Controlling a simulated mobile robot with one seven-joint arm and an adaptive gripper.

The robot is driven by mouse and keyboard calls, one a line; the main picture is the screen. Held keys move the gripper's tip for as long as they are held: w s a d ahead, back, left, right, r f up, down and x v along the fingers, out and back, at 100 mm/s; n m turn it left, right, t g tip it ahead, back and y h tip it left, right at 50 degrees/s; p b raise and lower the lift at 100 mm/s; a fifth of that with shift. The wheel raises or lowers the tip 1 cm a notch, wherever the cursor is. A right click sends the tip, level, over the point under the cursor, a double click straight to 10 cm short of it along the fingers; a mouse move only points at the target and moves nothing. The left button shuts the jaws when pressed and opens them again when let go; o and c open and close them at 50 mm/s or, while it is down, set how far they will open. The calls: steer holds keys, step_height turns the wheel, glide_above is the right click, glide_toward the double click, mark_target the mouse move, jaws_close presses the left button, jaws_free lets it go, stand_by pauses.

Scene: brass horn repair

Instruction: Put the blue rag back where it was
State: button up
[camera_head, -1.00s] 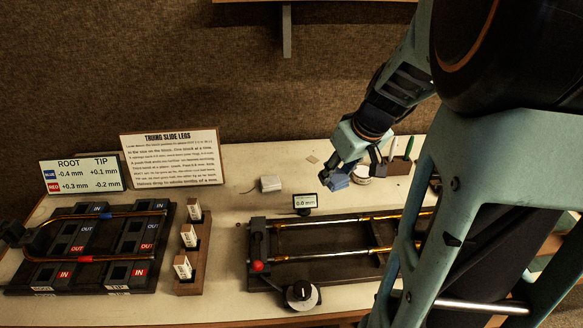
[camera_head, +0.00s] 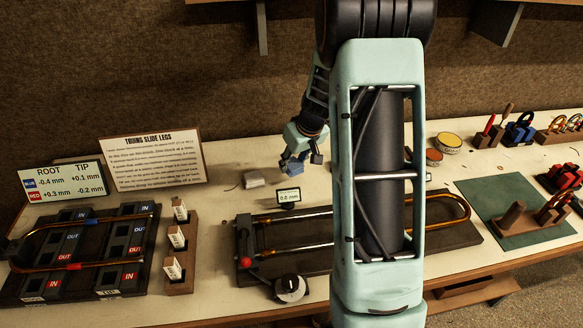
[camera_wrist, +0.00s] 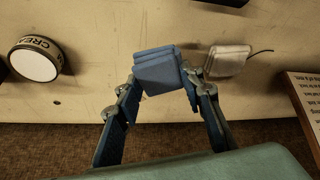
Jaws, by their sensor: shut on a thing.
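The blue rag (camera_wrist: 158,72) is a small folded stack of blue cloth. My gripper (camera_wrist: 163,88) is shut on it, with a finger at each side, in the wrist view. I cannot tell exactly how high the rag is above the bench.
A gauge display (camera_head: 288,196) and slide fixture (camera_head: 262,255) stand in front. A sign (camera_head: 152,162) leans at the left. A round tin (camera_wrist: 36,60) shows in the wrist view. My arm covers the middle of the bench.

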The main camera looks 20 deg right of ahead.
mark_target(294, 164)
steer(key=shift+w+a+f, duration=0.1)
steer(key=shift+w+f, duration=0.3)
steer(key=shift+f, duration=1.7)
steer(key=shift+f, duration=0.2)
steer(key=o, duration=1.1)
steer(key=shift+r, duration=0.1)
steer(key=shift+r, duration=0.4)
steer(key=v, duration=1.1)
steer(key=shift+r, duration=0.2)
